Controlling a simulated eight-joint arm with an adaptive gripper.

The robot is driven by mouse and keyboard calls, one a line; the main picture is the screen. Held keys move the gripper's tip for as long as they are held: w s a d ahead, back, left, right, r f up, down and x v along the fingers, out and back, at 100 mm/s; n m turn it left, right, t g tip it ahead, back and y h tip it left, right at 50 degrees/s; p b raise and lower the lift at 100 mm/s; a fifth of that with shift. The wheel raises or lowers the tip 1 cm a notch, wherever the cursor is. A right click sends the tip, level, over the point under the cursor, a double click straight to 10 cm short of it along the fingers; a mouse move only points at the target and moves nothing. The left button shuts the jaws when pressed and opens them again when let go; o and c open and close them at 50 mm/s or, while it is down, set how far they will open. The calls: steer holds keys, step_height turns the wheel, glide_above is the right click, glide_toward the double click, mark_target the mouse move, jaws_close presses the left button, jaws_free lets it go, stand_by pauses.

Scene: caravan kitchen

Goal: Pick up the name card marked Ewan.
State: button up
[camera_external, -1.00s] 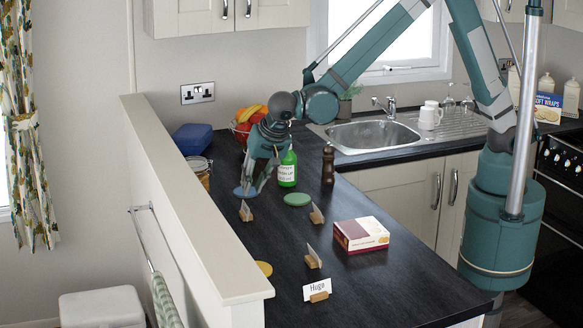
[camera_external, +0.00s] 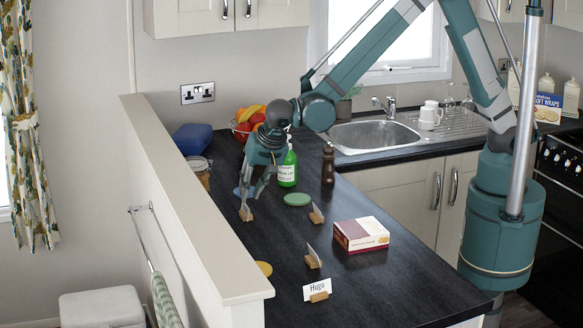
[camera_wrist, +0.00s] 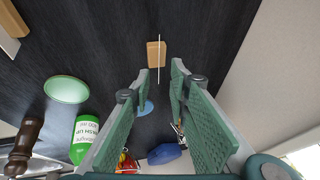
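My gripper (camera_external: 255,197) points down over the back left of the dark counter, close to a name card in a wooden block (camera_external: 246,214). In the wrist view my gripper (camera_wrist: 160,74) is open, and the card (camera_wrist: 159,47) stands edge-on in its block (camera_wrist: 153,56) just beyond the fingertips, roughly in line with the gap. Its lettering does not show. Two more cards, one by the green disc (camera_external: 316,216) and one in the middle (camera_external: 313,260), are angled so no name is readable. The front card (camera_external: 317,287) reads Hugo. I see no card reading Ewan.
A red and white box (camera_external: 361,235) lies right of the cards. A green bottle (camera_external: 288,167), a dark pepper mill (camera_external: 328,165), and a green disc (camera_external: 297,199) are near my gripper. The raised ledge (camera_external: 190,190) borders the counter's left. The front right counter is clear.

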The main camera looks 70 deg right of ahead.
mark_target(246, 211)
steer(key=shift+f, duration=0.15)
steer(key=shift+x, duration=2.5)
steer(key=shift+c, duration=0.6)
jaws_close()
